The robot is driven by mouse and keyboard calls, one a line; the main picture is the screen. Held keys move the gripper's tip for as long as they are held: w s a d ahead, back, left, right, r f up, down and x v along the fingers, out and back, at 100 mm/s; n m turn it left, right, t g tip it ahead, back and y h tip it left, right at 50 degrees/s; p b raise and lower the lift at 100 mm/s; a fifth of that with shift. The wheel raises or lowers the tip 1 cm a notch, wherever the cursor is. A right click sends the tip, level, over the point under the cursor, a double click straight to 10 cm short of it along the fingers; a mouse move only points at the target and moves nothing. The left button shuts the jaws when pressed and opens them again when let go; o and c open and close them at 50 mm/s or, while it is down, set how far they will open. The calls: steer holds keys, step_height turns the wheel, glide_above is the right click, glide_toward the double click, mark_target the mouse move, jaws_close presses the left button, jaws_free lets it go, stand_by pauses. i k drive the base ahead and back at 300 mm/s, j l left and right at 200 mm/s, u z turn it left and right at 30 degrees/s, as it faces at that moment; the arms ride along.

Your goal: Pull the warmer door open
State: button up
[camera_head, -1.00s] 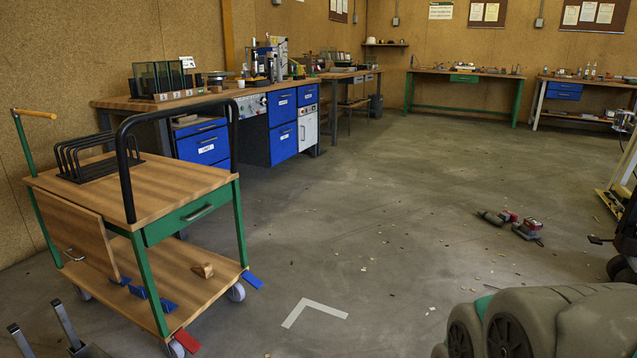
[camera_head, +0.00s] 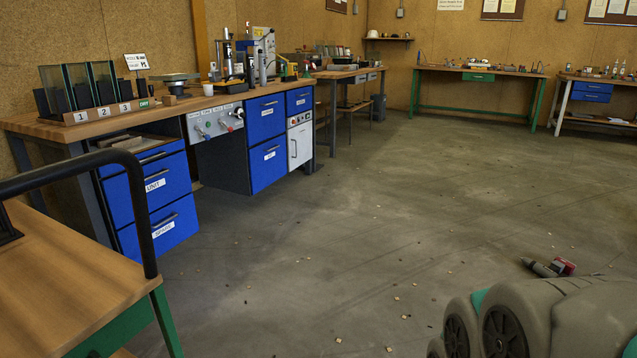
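The warmer appears to be the small white unit (camera_head: 300,145) at the right end of the near workbench, beside the blue drawers. Its white front door (camera_head: 300,147) has a dark vertical handle and looks shut. A control strip with a red light sits just above the door. My gripper is not in view, so its state and its distance from the door do not show. A rounded grey part of my own arm fills the lower right corner.
A wooden-topped cart (camera_head: 70,285) with a black rail (camera_head: 135,190) stands at the near left. Blue drawers (camera_head: 160,205) sit under the workbench (camera_head: 60,128). A red-and-grey tool (camera_head: 550,267) lies on the floor at right. The middle floor is open, with small scraps.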

mark_target(300, 137)
steer(key=i, duration=4.5)
steer(key=i+l+u, duration=0.2)
steer(key=i, duration=0.4)
steer(key=i+u, duration=0.2)
steer(key=i, duration=0.4)
